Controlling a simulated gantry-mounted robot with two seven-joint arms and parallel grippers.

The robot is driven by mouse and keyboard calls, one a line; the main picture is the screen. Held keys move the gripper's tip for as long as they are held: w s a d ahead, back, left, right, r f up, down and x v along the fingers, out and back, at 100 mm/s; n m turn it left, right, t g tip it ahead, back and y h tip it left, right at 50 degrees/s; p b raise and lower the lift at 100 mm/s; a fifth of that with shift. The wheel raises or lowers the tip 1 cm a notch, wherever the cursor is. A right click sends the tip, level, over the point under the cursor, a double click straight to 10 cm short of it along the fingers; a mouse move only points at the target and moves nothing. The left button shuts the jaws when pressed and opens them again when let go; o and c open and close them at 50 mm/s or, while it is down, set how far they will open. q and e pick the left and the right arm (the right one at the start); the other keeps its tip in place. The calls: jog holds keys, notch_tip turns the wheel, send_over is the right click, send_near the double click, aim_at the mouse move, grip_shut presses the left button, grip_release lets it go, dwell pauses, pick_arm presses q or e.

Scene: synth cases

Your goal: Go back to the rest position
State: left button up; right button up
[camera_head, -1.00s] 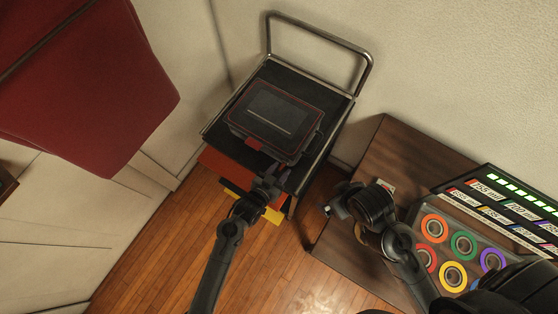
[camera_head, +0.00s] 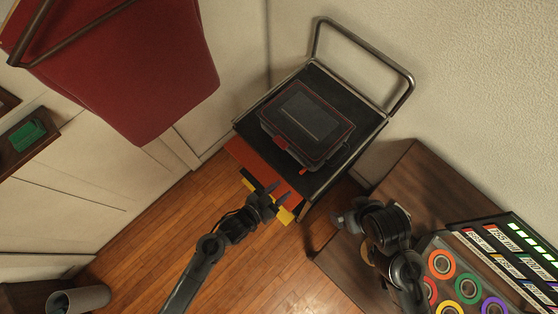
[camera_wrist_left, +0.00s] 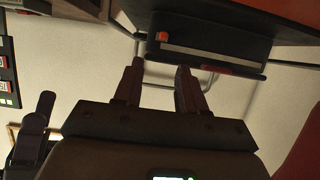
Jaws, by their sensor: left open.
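A black case (camera_head: 308,122) with red trim lies closed on the black top of a metal cart (camera_head: 258,112). My left gripper (camera_head: 262,187) is open and empty, in front of the cart and apart from the case. In the left wrist view the two spread fingers of the left gripper (camera_wrist_left: 158,75) have nothing between them. The case (camera_wrist_left: 225,52) shows beyond them there, with an orange latch. My right gripper (camera_head: 347,222) is over the edge of the brown table; its fingertips are not clear enough to tell its state.
A brown table (camera_head: 425,187) at the right holds a tray of coloured rings (camera_head: 442,263) and a panel with green lights (camera_head: 520,240). A red chair-like piece (camera_head: 150,70) is at upper left. A grey cylinder (camera_head: 80,300) lies at lower left. The wooden floor (camera_head: 165,235) is clear.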

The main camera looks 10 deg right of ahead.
dwell(0.3)
pick_arm(q)
jog(key=s+a+r+n+g+y, duration=0.1)
jog(key=s+a+r+n+y, duration=0.25)
jog(key=a, duration=0.45)
jog(key=s+a+r+n+g+y, duration=0.2)
jog(key=s+a+r+y, duration=0.15)
jog(key=a, duration=0.55)
jog(key=s+a+r+n+g+y, duration=0.1)
jog(key=s+a+r+n+y, duration=0.2)
jog(key=a+r, duration=0.35)
notch_tip(320, 180, up, 22)
jog(key=a+p, duration=0.1)
jog(key=p, duration=2.2)
jog(key=shift+s+a+f+g+y+p, duration=0.25)
jog(key=shift+s+a+g+y+p, duration=0.05)
jog(key=shift+s+p, duration=0.1)
